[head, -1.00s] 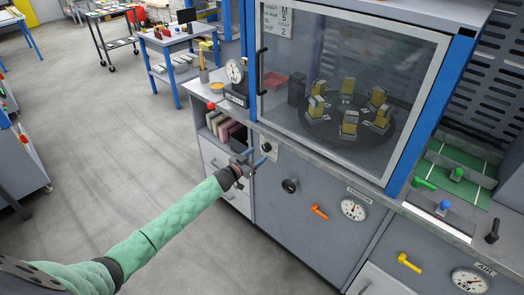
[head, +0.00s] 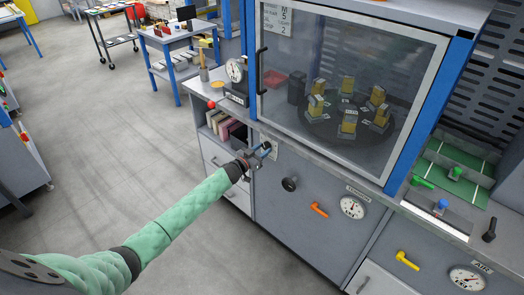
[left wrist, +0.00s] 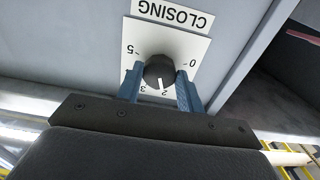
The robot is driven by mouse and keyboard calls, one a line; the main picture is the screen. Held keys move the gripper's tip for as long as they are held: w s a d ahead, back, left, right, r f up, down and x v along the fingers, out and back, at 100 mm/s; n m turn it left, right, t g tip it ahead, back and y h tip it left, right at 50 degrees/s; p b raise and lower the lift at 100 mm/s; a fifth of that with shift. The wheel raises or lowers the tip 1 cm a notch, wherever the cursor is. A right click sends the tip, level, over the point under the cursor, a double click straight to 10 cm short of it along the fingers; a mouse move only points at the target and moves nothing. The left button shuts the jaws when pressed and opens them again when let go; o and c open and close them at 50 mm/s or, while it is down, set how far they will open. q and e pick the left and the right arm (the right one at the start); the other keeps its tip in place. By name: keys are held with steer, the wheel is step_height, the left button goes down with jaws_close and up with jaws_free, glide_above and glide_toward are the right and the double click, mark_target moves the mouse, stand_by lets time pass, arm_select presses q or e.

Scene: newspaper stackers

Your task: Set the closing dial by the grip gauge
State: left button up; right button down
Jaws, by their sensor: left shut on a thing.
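The closing dial (left wrist: 158,70) is a black round knob on a white plate (left wrist: 187,48) marked CLOSING, upside down in the left wrist view. Its white pointer line is at about the 2. My left gripper (head: 264,151) is shut on the dial, with one blue finger on each side of the knob. A round white gauge (head: 235,71) stands on the counter's left end; its label and needle are too small to read. I cannot tell whether it is the grip gauge. My right gripper is not in view.
A glazed cabinet (head: 350,85) with several yellow-and-grey blocks stands above the dial. Below are a black knob (head: 290,184), an orange lever (head: 319,209) and another gauge (head: 352,208). A gauge marked AIR (head: 467,278) is at lower right. The floor at left is clear.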

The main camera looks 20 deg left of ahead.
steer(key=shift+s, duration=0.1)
arm_select(q)
steer(key=shift+m, duration=0.4)
steer(key=shift+f+m+b, duration=0.1)
steer(key=shift+m+b, duration=0.2)
steer(key=shift+b, duration=0.1)
steer(key=m+b, duration=0.4)
steer(key=m, duration=0.4)
steer(key=shift+a+m, duration=0.1)
steer(key=shift+m, duration=0.3)
steer(key=m+b, duration=0.3)
steer(key=m, duration=0.3)
steer(key=shift+m, duration=0.9)
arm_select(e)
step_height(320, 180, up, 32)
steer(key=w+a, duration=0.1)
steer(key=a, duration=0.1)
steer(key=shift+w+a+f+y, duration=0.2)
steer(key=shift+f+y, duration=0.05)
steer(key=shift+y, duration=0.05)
